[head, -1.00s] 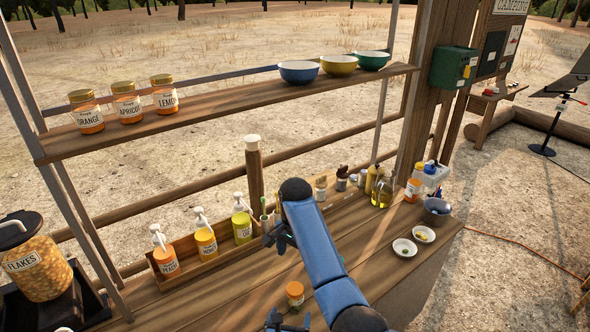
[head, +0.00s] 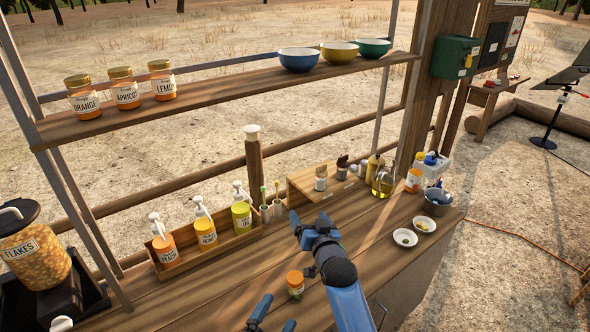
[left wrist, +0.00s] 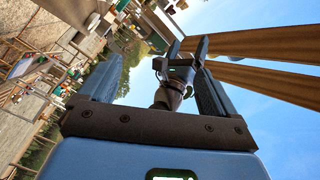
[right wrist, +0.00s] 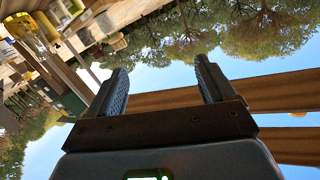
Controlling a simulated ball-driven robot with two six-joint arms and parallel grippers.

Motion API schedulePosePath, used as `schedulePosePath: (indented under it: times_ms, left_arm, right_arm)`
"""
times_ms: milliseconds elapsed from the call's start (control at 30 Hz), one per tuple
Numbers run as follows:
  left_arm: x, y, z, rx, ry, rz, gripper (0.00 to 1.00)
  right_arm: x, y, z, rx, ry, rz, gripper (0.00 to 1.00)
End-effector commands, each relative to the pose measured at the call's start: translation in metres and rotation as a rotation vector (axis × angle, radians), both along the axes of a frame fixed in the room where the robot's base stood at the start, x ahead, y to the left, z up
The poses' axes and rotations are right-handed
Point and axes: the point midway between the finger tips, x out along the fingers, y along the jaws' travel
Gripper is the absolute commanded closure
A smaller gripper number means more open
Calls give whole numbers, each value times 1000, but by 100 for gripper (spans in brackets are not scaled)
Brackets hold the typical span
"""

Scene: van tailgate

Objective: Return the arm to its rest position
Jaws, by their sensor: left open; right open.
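My right gripper (head: 309,222) is open and empty above the wooden counter (head: 220,285), in front of the small wooden riser. My left gripper (head: 274,314) is open at the bottom edge of the head view, partly cut off. In the left wrist view its fingers (left wrist: 157,50) are apart and hold nothing; part of my other arm shows behind the gap. A small orange jar (head: 295,284) stands on the counter between the two grippers.
A wooden box (head: 210,250) of pump bottles stands left of my right gripper. The riser (head: 318,185) carries small jars. Two small white bowls (head: 405,237) sit to the right. A shelf (head: 230,88) with jars and bowls spans above.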

Motion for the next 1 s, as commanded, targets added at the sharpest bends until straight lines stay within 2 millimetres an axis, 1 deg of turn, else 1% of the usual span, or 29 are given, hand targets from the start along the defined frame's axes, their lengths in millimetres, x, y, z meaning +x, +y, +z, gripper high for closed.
schedulePosePath:
  times_ms: [33,100,167,200,267,300,467,500,567,600,667,700,800,900,1000]
  left_arm:
    - [-10,11,-2,-84,22,10,9]
    - [-22,24,1,-209,51,18,9]
    - [-32,36,4,-309,72,27,9]
    - [-39,43,6,-374,84,33,9]
    - [-50,54,8,-464,101,43,9]
    - [-57,61,9,-519,112,49,9]
    - [-85,89,14,-715,143,84,9]
    - [-91,96,14,-756,149,95,9]
    - [-102,106,16,-811,155,111,9]
    - [-109,112,15,-841,159,125,9]
    - [-119,121,16,-878,162,147,9]
    - [-126,127,15,-897,165,163,9]
    - [-143,141,12,-920,170,209,9]
    - [-158,151,5,-928,184,257,9]
    - [-170,159,-2,-925,199,301,9]
  right_arm:
    - [-19,-13,-12,-15,-48,-10,17]
    - [-44,-30,-19,-35,-124,-24,17]
    - [-66,-43,-24,-52,-182,-38,17]
    - [-82,-52,-27,-65,-217,-48,17]
    - [-107,-65,-30,-82,-266,-64,17]
    - [-123,-74,-33,-94,-294,-75,17]
    - [-191,-104,-41,-138,-381,-121,17]
    - [-208,-111,-43,-148,-396,-133,17]
    - [-234,-121,-45,-163,-412,-149,17]
    - [-250,-127,-47,-171,-418,-160,17]
    - [-274,-136,-50,-181,-419,-175,17]
    - [-290,-141,-53,-188,-413,-185,17]
    - [-327,-152,-62,-201,-378,-205,17]
    - [-357,-161,-75,-214,-314,-221,17]
    - [-382,-167,-89,-227,-248,-231,17]
